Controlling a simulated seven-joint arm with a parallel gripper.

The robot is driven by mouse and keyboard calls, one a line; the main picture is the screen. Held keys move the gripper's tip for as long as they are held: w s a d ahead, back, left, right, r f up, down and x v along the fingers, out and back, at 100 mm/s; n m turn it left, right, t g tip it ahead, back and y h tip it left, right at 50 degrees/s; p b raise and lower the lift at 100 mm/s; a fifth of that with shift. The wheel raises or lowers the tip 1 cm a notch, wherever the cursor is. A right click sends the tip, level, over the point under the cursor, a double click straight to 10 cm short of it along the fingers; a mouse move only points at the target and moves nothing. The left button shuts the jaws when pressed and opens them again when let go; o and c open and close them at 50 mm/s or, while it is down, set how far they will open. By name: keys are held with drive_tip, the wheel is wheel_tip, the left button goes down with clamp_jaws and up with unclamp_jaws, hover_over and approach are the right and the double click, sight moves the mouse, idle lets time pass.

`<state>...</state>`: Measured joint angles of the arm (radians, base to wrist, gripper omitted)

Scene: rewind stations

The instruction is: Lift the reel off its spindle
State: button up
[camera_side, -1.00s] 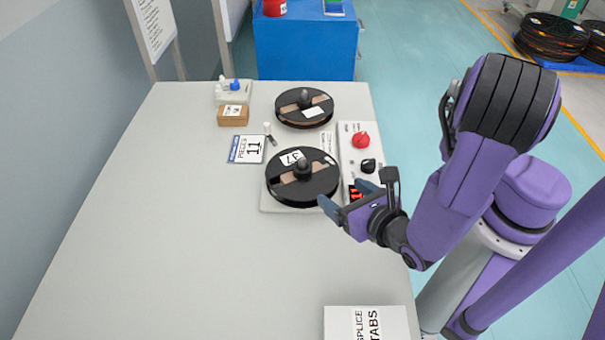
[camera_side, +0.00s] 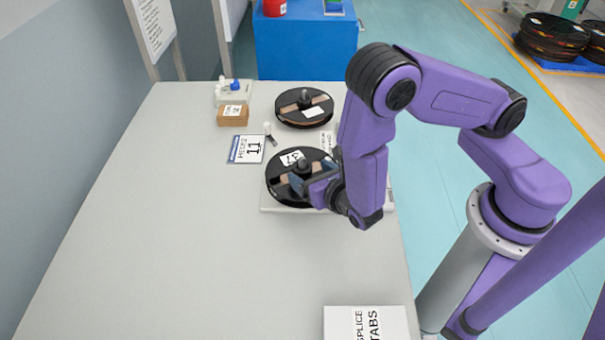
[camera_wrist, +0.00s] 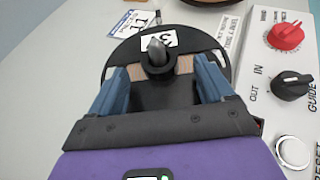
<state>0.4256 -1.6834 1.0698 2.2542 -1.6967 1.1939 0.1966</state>
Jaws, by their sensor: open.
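The near black reel (camera_side: 287,163) with a white label lies flat on its spindle at the table's middle. A second black reel (camera_side: 291,100) lies farther back. My gripper (camera_side: 299,184) is at the near reel's front right, over its flange. In the wrist view my gripper (camera_wrist: 160,82) is open, one blue finger on each side of the hub (camera_wrist: 158,72). The reel (camera_wrist: 126,58) spreads out beyond both fingers, and the spindle's grey tip (camera_wrist: 155,45) stands up from the hub. Nothing is held. I cannot tell whether the fingers touch the reel.
A control panel (camera_wrist: 268,75) with a red knob (camera_wrist: 285,36) and a black knob (camera_wrist: 291,85) stands close on the right. A "SPLICE TABS" box (camera_side: 366,323) is at the near edge. A cardboard box (camera_side: 232,115) is farther back. The table's left (camera_side: 150,220) is clear.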

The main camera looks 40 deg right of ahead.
sight(307, 172)
drive_tip(key=shift+x, duration=1.25)
drive_tip(key=c, duration=1.2)
drive_tip(key=shift+r, duration=0.1)
drive_tip(key=shift+c, duration=0.2)
wheel_tip(307, 172, up, 10)
